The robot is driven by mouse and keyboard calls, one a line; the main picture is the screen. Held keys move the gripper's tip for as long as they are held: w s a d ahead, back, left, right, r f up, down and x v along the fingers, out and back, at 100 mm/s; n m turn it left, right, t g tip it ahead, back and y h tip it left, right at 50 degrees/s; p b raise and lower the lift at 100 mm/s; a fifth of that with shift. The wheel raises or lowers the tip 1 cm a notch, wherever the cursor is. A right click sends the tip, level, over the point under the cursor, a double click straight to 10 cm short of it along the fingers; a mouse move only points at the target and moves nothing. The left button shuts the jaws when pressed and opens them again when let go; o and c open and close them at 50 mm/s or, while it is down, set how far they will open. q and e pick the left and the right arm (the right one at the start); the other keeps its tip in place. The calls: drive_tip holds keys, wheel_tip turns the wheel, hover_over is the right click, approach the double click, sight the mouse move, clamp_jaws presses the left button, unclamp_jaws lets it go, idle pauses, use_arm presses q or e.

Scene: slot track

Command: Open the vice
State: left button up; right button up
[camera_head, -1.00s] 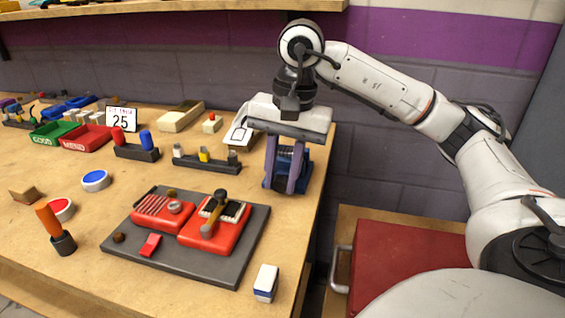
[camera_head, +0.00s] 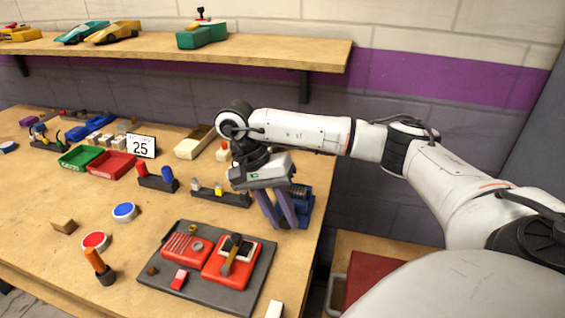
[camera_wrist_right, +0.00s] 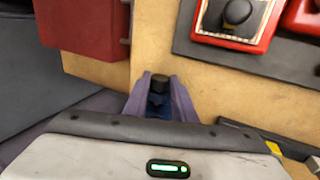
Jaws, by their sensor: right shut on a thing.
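The small blue vice (camera_head: 304,203) stands near the right edge of the wooden bench, partly hidden behind my right gripper. My right gripper (camera_head: 285,226) reaches down at a tilt, its purple fingers in front of the vice. In the right wrist view my right gripper (camera_wrist_right: 159,88) has a finger on each side of the vice's dark round handle end (camera_wrist_right: 160,82) and is shut on it. A bit of the vice's blue body (camera_wrist_right: 158,110) shows between the fingers. How far apart the vice jaws are cannot be made out. My left gripper is not in view.
A shelf (camera_head: 200,52) runs above.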

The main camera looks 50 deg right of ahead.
drive_tip(key=o, duration=1.1)
drive_tip(key=shift+r, duration=0.15)
drive_tip(key=p+v, duration=0.3)
drive_tip(key=v, duration=0.7)
drive_tip(key=shift+w, duration=0.1)
